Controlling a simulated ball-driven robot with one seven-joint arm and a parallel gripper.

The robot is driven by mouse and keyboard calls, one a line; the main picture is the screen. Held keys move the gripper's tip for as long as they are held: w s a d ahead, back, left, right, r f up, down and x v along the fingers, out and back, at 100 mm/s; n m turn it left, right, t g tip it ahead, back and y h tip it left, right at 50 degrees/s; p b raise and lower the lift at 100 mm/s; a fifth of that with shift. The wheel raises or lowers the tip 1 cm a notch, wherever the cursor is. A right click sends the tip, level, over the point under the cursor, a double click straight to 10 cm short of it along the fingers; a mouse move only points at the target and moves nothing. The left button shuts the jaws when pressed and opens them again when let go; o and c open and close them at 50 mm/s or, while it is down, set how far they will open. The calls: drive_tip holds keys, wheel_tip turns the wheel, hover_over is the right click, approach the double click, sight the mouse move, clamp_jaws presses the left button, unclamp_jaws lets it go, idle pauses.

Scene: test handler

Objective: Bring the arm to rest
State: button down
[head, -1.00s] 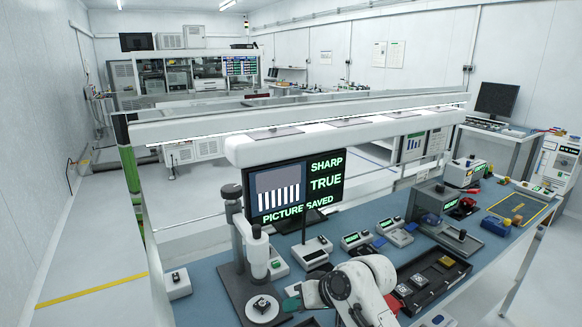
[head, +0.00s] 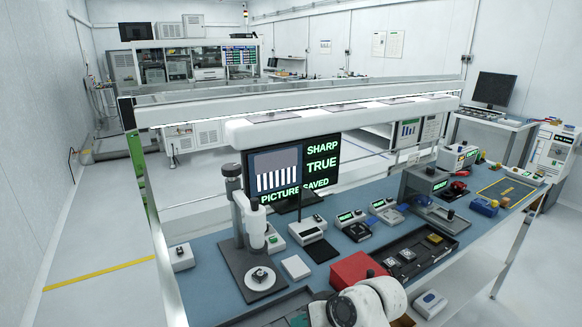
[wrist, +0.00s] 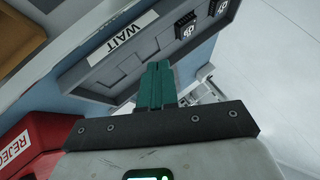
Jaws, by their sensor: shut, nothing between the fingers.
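My arm (head: 362,303) is folded low at the bottom edge of the head view, in front of the bench. My gripper's green fingers (wrist: 155,84) show in the wrist view, closed together and empty. They point towards the dark tray marked WAIT (wrist: 122,62) and appear apart from it. In the head view the fingertips cannot be made out.
A red REJECT box (head: 352,268) stands close to my arm; it also shows in the wrist view (wrist: 35,140). The microscope (head: 237,215) stands left, a small part on its stage. The monitor (head: 275,177) reads "SHARP TRUE PICTURE SAVED". White floor lies right of the bench.

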drive_tip(key=s+d+f+m+h+b, duration=0.1)
drive_tip(key=s+d+f+h, duration=0.1)
drive_tip(key=s+d+f, duration=0.5)
drive_tip(key=s+d+f+m+g+h+b, duration=0.1)
drive_tip(key=s+d+f+h, duration=0.1)
drive_tip(key=s+d, duration=0.4)
drive_tip(key=s+d+f+m+g+h, duration=0.1)
drive_tip(key=s+d, duration=0.5)
drive_tip(key=s, duration=0.8)
drive_tip(key=s+d+f+m+h+b, duration=0.1)
drive_tip(key=s+d+f+h, duration=0.2)
drive_tip(key=s+d, duration=0.3)
drive_tip(key=s+f, duration=0.1)
drive_tip(key=s, duration=0.3)
drive_tip(key=shift+s+g+b, duration=0.2)
drive_tip(key=shift+g+b, duration=0.1)
drive_tip(key=shift+g, duration=0.1)
drive_tip(key=shift+a, duration=0.1)
